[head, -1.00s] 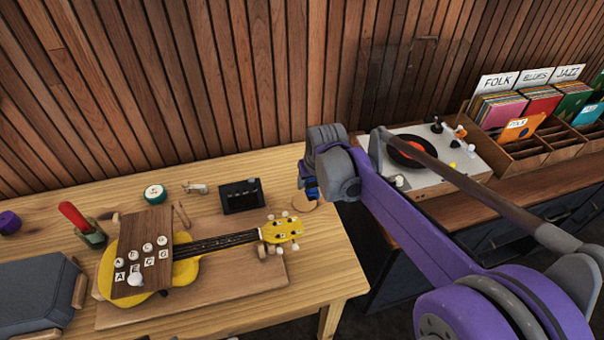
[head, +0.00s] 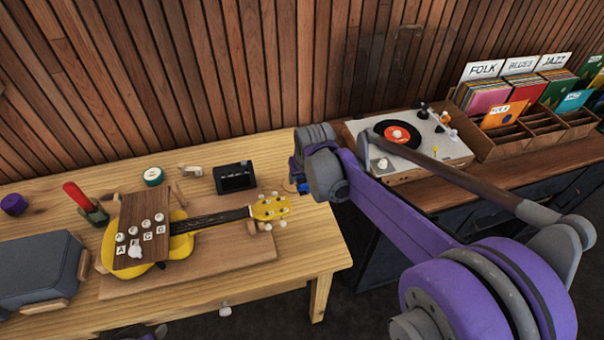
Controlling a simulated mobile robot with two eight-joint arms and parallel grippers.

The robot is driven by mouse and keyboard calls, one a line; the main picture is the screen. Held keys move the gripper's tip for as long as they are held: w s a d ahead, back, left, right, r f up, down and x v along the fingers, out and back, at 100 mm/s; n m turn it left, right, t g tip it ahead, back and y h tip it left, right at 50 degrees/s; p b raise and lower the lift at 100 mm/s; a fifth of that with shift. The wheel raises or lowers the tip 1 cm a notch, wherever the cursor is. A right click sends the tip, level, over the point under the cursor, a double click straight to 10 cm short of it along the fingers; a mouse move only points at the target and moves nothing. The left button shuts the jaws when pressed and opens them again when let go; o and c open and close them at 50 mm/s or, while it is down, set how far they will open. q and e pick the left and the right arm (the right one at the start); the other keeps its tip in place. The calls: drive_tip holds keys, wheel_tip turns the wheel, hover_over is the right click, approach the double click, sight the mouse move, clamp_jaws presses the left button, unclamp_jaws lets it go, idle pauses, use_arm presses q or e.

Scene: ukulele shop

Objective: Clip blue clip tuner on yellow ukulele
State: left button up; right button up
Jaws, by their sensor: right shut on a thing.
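The yellow ukulele (head: 178,246) lies on a wooden board on the workbench, with its headstock (head: 268,208) pointing right. A brown wooden plate with lettered white knobs covers much of its body. My right gripper (head: 303,187) is right of the headstock, apart from it, near the table's right edge. It is shut on a small blue thing, the blue clip tuner (head: 304,185), mostly hidden by my arm. My left gripper does not show clearly; only a bit of purple is at the bottom edge.
A black box (head: 234,177), a green-and-white roll (head: 153,176) and a red-handled tool (head: 77,196) stand on the workbench (head: 250,288). A grey case (head: 38,268) is at left. A record player (head: 410,145) and record crates (head: 540,130) are on the right counter.

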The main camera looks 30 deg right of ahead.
sight(288, 200)
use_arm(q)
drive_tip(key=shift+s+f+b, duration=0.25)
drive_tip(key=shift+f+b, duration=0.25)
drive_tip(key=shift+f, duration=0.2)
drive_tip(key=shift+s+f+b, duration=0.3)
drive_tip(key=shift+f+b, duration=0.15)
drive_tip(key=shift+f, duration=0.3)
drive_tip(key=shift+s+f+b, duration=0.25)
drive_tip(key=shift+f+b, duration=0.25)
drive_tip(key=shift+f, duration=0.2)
use_arm(e)
drive_tip(key=shift+f, duration=2.7)
drive_tip(key=shift+w+a, duration=0.25)
drive_tip(key=shift+a, duration=0.85)
drive_tip(key=shift+w+a, duration=0.25)
drive_tip(key=shift+a, duration=0.8)
drive_tip(key=o, duration=1.4)
drive_tip(key=shift+o, duration=0.2)
drive_tip(key=shift+r, duration=0.1)
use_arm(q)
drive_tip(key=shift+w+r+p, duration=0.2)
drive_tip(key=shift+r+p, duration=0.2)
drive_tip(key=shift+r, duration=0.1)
use_arm(e)
drive_tip(key=v, duration=1)
drive_tip(key=shift+s+r, duration=0.2)
drive_tip(key=shift+r, duration=0.1)
